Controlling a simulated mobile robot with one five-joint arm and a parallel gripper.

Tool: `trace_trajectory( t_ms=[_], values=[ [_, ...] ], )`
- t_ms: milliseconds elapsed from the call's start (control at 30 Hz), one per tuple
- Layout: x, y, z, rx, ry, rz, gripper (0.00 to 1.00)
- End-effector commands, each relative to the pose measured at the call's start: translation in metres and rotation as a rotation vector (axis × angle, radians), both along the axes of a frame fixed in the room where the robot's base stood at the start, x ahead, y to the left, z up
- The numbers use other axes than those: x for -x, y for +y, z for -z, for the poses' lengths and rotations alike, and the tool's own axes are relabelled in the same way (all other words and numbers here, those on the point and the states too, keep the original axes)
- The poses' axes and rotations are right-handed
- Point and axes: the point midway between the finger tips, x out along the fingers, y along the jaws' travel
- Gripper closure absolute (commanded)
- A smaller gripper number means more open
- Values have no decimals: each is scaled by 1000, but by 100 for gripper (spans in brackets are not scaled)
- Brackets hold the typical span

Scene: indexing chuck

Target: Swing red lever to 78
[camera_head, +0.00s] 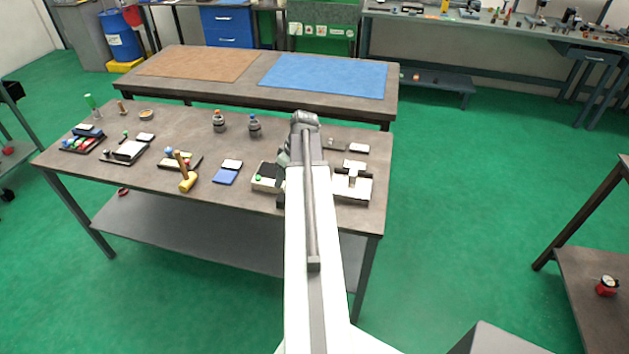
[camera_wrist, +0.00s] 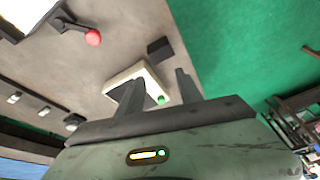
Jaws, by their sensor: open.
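In the wrist view, the red lever shows as a red ball knob (camera_wrist: 93,37) on a short dark arm, at the upper left beside a bright white plate (camera_wrist: 22,12). My gripper (camera_wrist: 159,76) is open and empty. Its two dark fingers are to the right of and below the red knob in the picture, apart from it. No scale or number 78 is readable. In the head view, my own arm covers most of the gripper, and I cannot make out the red lever.
A cream box with a green knob (camera_wrist: 161,99) lies beyond my fingers; it also stands left of my arm in the head view (camera_head: 267,186). A white fixture (camera_head: 353,187) stands right of my arm. A mallet (camera_head: 187,181) and several small items crowd the bench's left half.

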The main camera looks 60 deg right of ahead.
Motion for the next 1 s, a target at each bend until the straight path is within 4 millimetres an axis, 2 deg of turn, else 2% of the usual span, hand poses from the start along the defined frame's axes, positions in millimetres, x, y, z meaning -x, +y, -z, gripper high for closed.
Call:
trace_trajectory(
  t_ms=[33, 100, 200, 300, 433, 567, 900, 1000],
  values=[
    [27, -33, -1, 12, -20, 14, 57],
    [55, -61, -3, 30, -43, 13, 57],
    [81, -84, -5, 48, -64, 10, 57],
    [91, -92, -5, 56, -71, 7, 57],
    [91, -92, -4, 58, -72, 5, 57],
    [88, -92, 7, 56, -72, 6, 57],
    [67, -91, 62, 55, -70, 5, 57],
    [63, -91, 69, 56, -70, 7, 57]
  ],
)
